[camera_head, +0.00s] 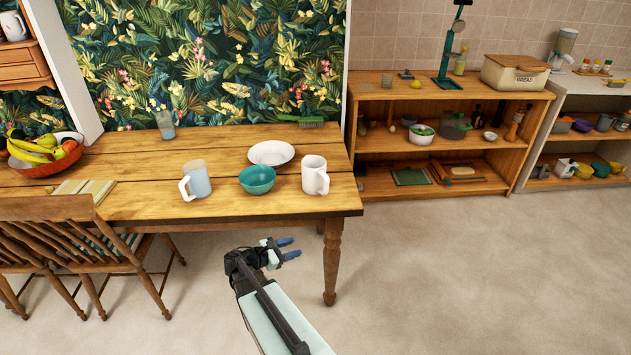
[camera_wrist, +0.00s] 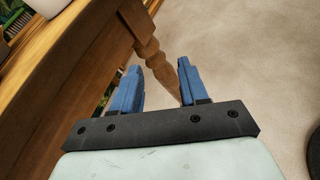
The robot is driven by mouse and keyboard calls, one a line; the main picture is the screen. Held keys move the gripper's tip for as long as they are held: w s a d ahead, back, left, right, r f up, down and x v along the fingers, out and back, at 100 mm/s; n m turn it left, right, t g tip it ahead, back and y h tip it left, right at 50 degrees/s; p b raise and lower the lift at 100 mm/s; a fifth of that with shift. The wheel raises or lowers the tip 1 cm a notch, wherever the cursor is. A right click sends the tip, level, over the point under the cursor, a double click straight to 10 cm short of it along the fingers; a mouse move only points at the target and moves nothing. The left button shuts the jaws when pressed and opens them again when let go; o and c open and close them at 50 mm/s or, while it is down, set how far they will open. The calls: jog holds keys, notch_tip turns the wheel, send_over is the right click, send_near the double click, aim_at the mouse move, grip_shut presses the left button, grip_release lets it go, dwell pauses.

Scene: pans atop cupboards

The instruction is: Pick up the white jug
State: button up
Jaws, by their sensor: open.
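A white jug (camera_head: 315,175) stands upright near the right front edge of the wooden table, its handle at its right front. A white object at the top left of the wrist view (camera_wrist: 46,5) is cut off by the frame; it may be this jug. Another jug (camera_head: 197,180), whitish and see-through, stands further left with its handle to the left. My gripper (camera_head: 290,248) is in front of the table and lower than its top, below the white jug in the head view. Its blue fingers (camera_wrist: 155,88) are apart with nothing between them.
A teal bowl (camera_head: 257,180) stands just left of the white jug, with a white plate (camera_head: 271,152) behind. The table's front edge (camera_head: 240,219) and leg (camera_head: 332,265) are close to my gripper. A chair (camera_head: 75,240) stands left; open floor (camera_head: 470,280) lies right.

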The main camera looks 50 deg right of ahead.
jog(key=w+d+r+n+h, duration=0.2)
jog(key=w+d+r+h, duration=0.2)
jog(key=d+r, duration=0.5)
send_near(325, 197)
jog(key=d+r, duration=0.1)
jog(key=d, duration=0.1)
jog(key=d+r, duration=0.2)
jog(key=shift+s+d, duration=0.1)
jog(key=shift+d, duration=0.1)
jog(key=shift+s+d+r, duration=0.1)
jog(key=shift+s+d, duration=0.1)
jog(key=shift+d, duration=0.8)
jog(key=shift+s+d, duration=0.2)
jog(key=shift+d, duration=0.8)
jog(key=shift+s+d+r, duration=0.1)
jog(key=shift+s+d, duration=0.1)
jog(key=shift+d, duration=0.8)
jog(key=shift+c, duration=0.2)
grip_shut()
